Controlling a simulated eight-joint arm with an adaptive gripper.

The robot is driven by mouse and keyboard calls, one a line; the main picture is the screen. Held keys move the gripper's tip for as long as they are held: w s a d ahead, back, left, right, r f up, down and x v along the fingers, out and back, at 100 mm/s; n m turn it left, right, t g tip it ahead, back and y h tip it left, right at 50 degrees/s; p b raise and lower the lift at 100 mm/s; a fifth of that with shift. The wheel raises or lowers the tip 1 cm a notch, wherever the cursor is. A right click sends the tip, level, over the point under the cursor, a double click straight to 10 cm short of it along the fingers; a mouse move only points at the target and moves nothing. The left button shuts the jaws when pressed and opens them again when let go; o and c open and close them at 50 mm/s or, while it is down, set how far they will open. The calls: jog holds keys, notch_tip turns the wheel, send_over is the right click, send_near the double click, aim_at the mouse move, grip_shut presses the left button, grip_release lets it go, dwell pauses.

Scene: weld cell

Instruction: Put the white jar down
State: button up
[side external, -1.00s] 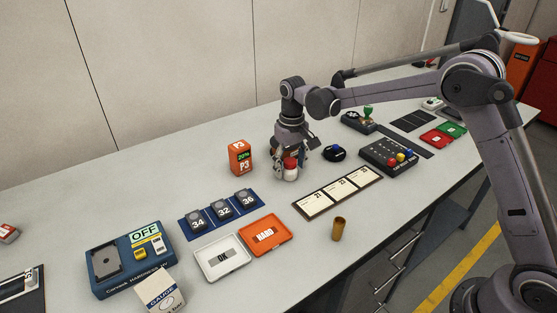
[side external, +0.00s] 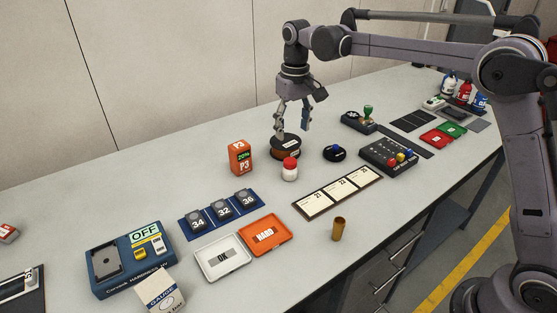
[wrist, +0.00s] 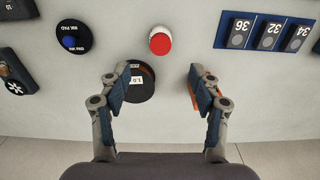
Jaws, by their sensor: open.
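The white jar (side external: 290,173) with a red lid stands upright on the table. It sits just in front of a dark round container with a copper-brown side (side external: 286,151). In the wrist view the jar's red lid (wrist: 160,41) shows beyond the fingertips, at the upper middle. My gripper (side external: 293,131) is open and empty, raised above and behind the jar, apart from it. In the wrist view my gripper's fingers (wrist: 158,80) are spread wide, with part of the dark round container (wrist: 138,84) between them, next to the left finger.
An orange P3 block (side external: 240,157) stands left of the jar, and a blue-knobbed ink pad (side external: 334,153) lies to its right. A card strip (side external: 338,192), numbered blocks (side external: 222,209) and two trays (side external: 265,236) lie in front. Bare table surrounds the jar's front.

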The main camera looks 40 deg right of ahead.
jog(key=s+d+r+t, duration=0.2)
jog(key=s+r, duration=0.2)
jog(key=s, duration=0.3)
jog(key=s+d+f+t, duration=0.1)
jog(key=s+f+t, duration=0.1)
jog(key=s, duration=0.7)
jog(key=s+d+f+t, duration=0.2)
jog(key=s+f+t, duration=0.1)
jog(key=s, duration=0.6)
jog(key=shift+s+f, duration=0.4)
jog(key=shift+f, duration=0.25)
